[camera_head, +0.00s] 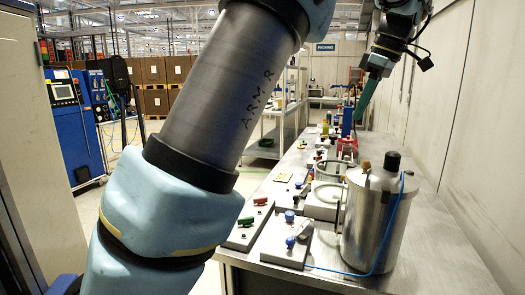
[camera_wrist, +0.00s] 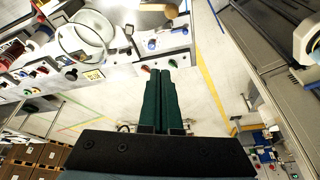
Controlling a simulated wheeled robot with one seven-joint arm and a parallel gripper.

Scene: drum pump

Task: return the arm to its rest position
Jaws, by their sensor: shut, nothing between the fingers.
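My gripper (camera_head: 367,97) is raised above the far part of the steel workbench (camera_head: 436,262) in the head view, its green fingers pointing down and slightly left. In the wrist view my gripper (camera_wrist: 161,72) shows its two dark green fingers side by side, closed together with nothing between them. The wrist view looks past the fingertips to the floor, with the bench at upper left. My arm crosses the head view from bottom left to top centre and hides part of the room behind it.
A metal drum (camera_head: 371,222) with a blue hose stands at the bench's near end. Valve blocks (camera_head: 287,242) and several small coloured parts line the bench. A wall (camera_head: 468,110) runs along the right. A blue machine (camera_head: 76,130) stands at left. Open floor lies left of the bench.

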